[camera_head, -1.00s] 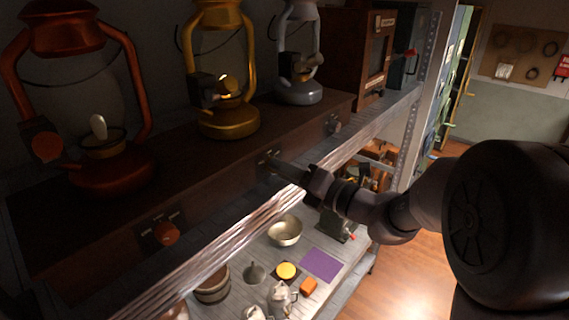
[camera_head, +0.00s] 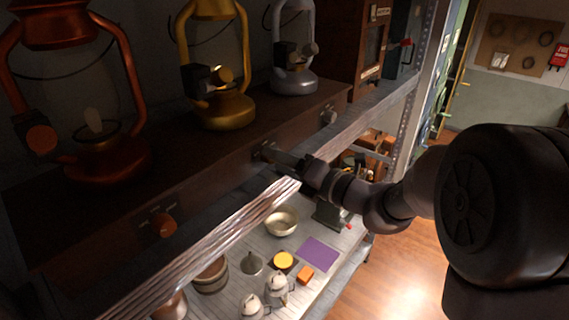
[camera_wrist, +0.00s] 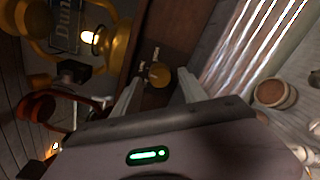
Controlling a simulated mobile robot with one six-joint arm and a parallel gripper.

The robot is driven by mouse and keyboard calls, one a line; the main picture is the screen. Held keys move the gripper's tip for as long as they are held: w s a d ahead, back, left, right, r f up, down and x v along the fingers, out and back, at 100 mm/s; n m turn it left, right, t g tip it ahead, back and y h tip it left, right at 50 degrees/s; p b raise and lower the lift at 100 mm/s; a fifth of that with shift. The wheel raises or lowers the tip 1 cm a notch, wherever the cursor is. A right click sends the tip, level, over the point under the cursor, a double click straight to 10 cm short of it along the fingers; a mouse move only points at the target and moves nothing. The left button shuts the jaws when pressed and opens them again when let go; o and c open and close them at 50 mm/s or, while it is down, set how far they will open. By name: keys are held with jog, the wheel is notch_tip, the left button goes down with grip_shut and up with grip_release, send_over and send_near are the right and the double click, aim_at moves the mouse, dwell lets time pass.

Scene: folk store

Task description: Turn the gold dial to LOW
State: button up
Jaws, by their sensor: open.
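The gold dial (camera_wrist: 160,75) is a round knob on the dark wooden front board, with small pale label marks beside it that are too small to read. In the wrist view it sits between the tips of my open gripper (camera_wrist: 159,84), one finger on each side; I cannot tell whether they touch it. In the head view my gripper (camera_head: 268,153) reaches the board below the gold lantern (camera_head: 225,112) and hides most of the dial. The gold lantern also shows in the wrist view (camera_wrist: 117,42), with a bright glow.
An orange dial (camera_head: 162,225) is left on the board and a silver dial (camera_head: 328,117) right. A copper lantern (camera_head: 105,160) and a silver lantern (camera_head: 294,80) stand on top. A metal shelf edge (camera_head: 230,232) runs just in front, above a lower shelf with a bowl (camera_head: 282,220).

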jog(key=b+v, duration=0.4)
jog(key=v, duration=1.3)
jog(key=shift+s+b, duration=0.15)
jog(key=shift+b, duration=0.15)
jog(key=shift+d, duration=0.1)
jog(key=s+a+f+n+g+h+b, duration=0.1)
jog(key=s+a+f+n+g+b, duration=0.25)
jog(key=f+b, duration=0.5)
jog(key=s+a+f+n+g+h+b, duration=0.1)
jog(key=s+a+f+n+h+b, duration=0.1)
jog(key=s+f+n+b, duration=0.65)
jog(key=s+a+f+n+g+h+b, duration=0.1)
jog(key=a+f+n+g+b, duration=0.3)
jog(key=f, duration=0.8)
jog(key=s+d+f+n+t+h+b, duration=0.1)
jog(key=s+d+f+n+h+b, duration=0.1)
jog(key=f+n+b, duration=0.3)
jog(key=s+d+f+n+t+h+b, duration=0.1)
jog(key=s+d+f+n+h+b, duration=0.1)
jog(key=f+n+b, duration=0.4)
jog(key=s+d+f+n+t+h+b, duration=0.1)
jog(key=s+d+f+n+h+b, duration=0.1)
jog(key=f+n+b, duration=0.4)
notch_tip(320, 180, down, 7)
jog(key=d+h+b, duration=0.1)
jog(key=d+b, duration=0.1)
jog(key=b, duration=0.2)
jog(key=shift+h+b, duration=0.3)
jog(key=shift+b, duration=0.05)
